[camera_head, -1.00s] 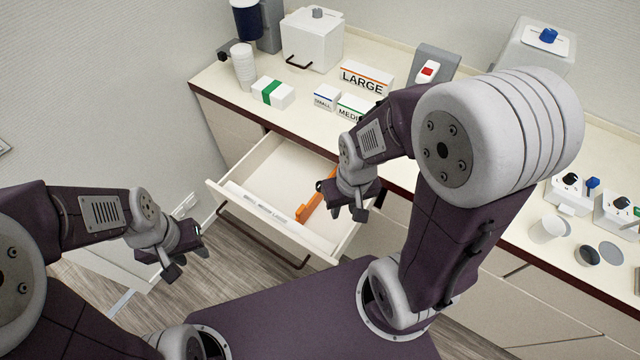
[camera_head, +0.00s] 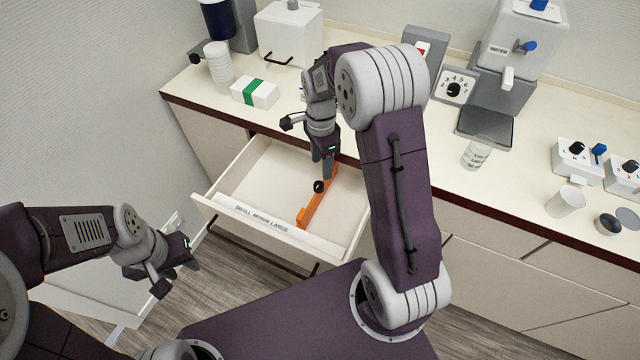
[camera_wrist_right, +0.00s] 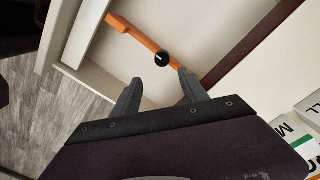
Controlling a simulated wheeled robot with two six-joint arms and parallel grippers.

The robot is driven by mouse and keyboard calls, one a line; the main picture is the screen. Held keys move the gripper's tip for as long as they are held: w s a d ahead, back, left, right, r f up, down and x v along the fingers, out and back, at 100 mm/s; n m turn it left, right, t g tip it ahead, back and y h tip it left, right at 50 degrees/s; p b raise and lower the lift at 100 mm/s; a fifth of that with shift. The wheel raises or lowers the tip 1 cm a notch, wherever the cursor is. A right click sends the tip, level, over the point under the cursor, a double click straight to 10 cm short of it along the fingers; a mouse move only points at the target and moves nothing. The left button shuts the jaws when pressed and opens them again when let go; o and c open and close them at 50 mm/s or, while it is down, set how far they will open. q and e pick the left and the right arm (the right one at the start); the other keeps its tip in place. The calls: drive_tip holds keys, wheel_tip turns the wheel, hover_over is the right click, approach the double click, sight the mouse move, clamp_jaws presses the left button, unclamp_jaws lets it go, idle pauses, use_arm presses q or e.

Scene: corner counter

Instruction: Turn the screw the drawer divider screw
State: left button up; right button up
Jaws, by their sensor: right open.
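The orange drawer divider (camera_head: 309,213) lies across the inside of the open drawer (camera_head: 240,180). Its screw is a black round knob (camera_head: 319,186) with a light mark. In the right wrist view the knob (camera_wrist_right: 162,59) sits on the divider (camera_wrist_right: 128,30), just beyond and between my fingertips, apart from them. My right gripper (camera_wrist_right: 159,79) is open and empty, pointing down over the drawer; in the head view (camera_head: 324,168) it is just behind the knob. My left gripper (camera_head: 178,277) is open and empty, left of the drawer, above the floor.
The drawer front reads SMALL, MEDIUM, LARGE. On the counter stand stacked cups (camera_head: 218,65), a white-green box (camera_head: 255,92), a white container (camera_head: 288,32), and a water dispenser (camera_head: 525,50) at the right. The counter edge overhangs the drawer's back.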

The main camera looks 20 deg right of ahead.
sight(319, 184)
drive_tip(key=f, duration=0.8)
drive_tip(key=shift+w+a+b, duration=0.3)
drive_tip(key=shift+a, duration=0.1)
drive_tip(key=shift+s+d+f, duration=0.1)
drive_tip(key=shift+s+f, duration=0.1)
drive_tip(key=shift+f, duration=0.2)
drive_tip(key=shift+w, duration=0.15)
clamp_jaws()
